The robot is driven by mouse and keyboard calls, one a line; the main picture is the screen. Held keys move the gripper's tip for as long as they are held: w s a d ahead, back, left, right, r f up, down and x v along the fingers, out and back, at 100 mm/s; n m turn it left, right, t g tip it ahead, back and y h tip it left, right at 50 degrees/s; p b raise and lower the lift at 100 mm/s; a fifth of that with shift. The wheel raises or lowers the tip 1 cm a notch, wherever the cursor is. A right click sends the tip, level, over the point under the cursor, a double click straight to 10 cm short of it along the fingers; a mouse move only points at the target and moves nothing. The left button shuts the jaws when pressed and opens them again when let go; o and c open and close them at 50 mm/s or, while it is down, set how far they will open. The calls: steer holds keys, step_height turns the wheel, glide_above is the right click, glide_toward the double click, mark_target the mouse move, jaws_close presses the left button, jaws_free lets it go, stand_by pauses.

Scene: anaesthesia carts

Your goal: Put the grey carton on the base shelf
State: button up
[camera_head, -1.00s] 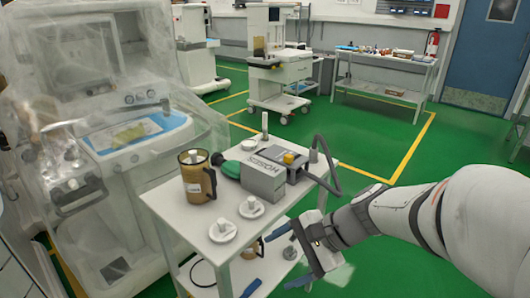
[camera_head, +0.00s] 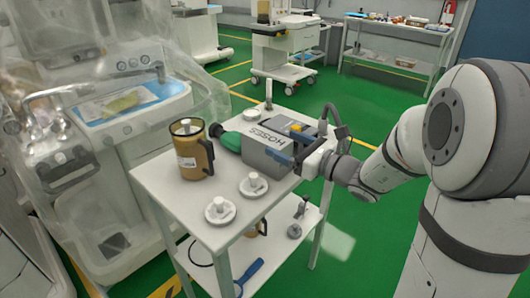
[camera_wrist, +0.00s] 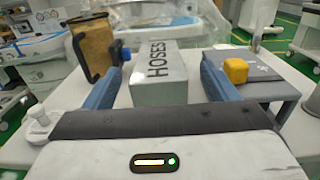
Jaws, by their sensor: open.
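The grey carton (camera_head: 258,157), marked HOSES, stands on the top of the white cart (camera_head: 188,212). It also shows in the wrist view (camera_wrist: 160,82). My gripper (camera_head: 283,150) is open at the carton's right end in the head view. In the wrist view my two blue fingers (camera_wrist: 166,66) stand apart on either side of the carton, with visible gaps. The base shelf (camera_head: 282,254) is the cart's lower shelf, partly hidden by the cart top.
A brown jug (camera_head: 193,158) and two white discs with knobs (camera_head: 221,210) stand near the carton. A grey device with a yellow knob (camera_wrist: 236,71) stands right of it in the wrist view. The base shelf bears a blue-handled tool (camera_head: 250,272) and metal pieces.

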mark_target(274, 139)
steer(key=x, duration=0.4)
steer(key=shift+a+f, duration=0.15)
steer(key=shift+a, duration=0.1)
steer(key=shift+c, duration=0.2)
steer(key=c, duration=1.4)
